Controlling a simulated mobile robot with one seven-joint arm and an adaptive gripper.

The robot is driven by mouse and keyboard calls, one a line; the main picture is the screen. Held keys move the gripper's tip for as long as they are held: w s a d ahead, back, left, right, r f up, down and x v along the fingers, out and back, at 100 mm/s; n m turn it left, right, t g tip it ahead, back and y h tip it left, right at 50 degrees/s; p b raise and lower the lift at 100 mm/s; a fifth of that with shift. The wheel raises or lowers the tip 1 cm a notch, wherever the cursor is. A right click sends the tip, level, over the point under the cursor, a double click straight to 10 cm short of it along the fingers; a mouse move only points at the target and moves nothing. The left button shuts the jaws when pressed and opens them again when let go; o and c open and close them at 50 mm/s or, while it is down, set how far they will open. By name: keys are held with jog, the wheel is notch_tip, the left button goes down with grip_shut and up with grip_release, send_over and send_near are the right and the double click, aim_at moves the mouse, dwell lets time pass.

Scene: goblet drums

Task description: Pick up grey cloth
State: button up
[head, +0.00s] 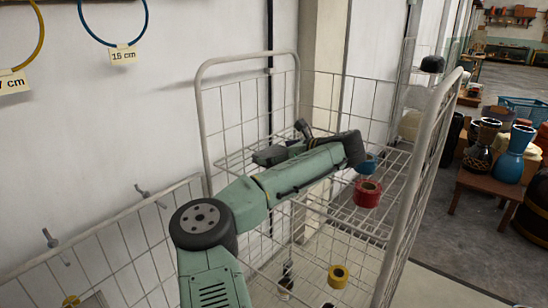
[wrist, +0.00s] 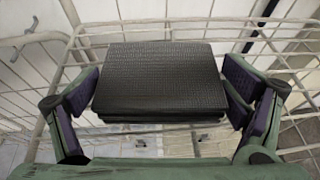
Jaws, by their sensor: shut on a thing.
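The grey cloth (wrist: 160,72) is a dark, textured, folded stack in the middle of the wrist view. My gripper (wrist: 163,95) has a purple-padded finger on each side of it and is shut on its left and right sides. The cloth looks level, with its layered front edge facing the camera.
The white wire cart (head: 203,110) has mesh walls and shelves close around my arm. A red roll (head: 368,193), a blue roll (head: 366,164) and a yellow roll (head: 338,276) are in it. Goblet drums (head: 512,155) stand on a low table at right.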

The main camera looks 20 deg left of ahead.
jog(key=c, duration=0.4)
jog(key=shift+o, duration=0.2)
